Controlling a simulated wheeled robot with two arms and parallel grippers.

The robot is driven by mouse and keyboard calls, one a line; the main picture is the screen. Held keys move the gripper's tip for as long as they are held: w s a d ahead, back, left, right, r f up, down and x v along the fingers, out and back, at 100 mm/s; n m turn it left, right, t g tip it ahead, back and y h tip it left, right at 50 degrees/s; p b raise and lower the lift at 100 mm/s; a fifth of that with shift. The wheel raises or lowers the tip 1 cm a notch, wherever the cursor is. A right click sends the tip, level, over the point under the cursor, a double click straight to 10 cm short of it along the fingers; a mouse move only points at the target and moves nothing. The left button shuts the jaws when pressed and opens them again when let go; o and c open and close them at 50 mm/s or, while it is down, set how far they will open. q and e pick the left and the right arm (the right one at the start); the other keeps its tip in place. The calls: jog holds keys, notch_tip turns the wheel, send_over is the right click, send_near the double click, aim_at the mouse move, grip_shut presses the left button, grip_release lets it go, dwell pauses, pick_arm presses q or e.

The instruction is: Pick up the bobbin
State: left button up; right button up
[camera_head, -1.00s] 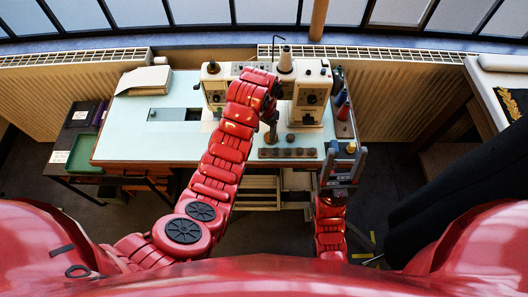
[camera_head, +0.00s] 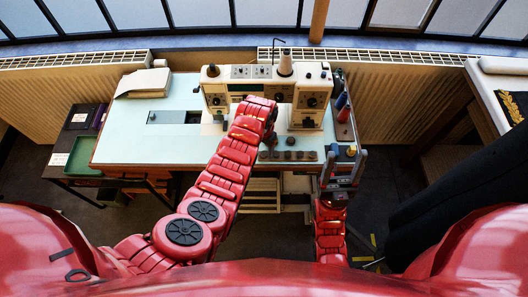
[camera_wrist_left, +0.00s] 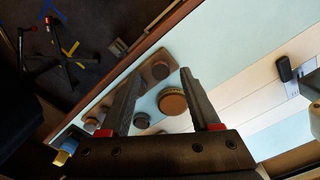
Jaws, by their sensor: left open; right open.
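A round brown disc with a banded edge (camera_wrist_left: 172,102), which looks like the bobbin, lies on the pale table between my left gripper's fingers in the left wrist view. A small dark round piece (camera_head: 290,140) behind the dark strip in the head view may be the same one. My left gripper (camera_wrist_left: 160,72) is open and empty above the tabletop. My right gripper (camera_head: 344,155) is open near the table's front right edge, with nothing visibly held.
A dark strip with several round pieces (camera_head: 288,155) lies along the front edge. Darker discs (camera_wrist_left: 141,121) lie near the left finger. The sewing machine (camera_head: 308,95) stands close behind. Spools (camera_head: 342,103) stand at right.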

aim_at(264, 154)
pick_arm(q)
jog(key=shift+f, duration=1.2)
grip_shut()
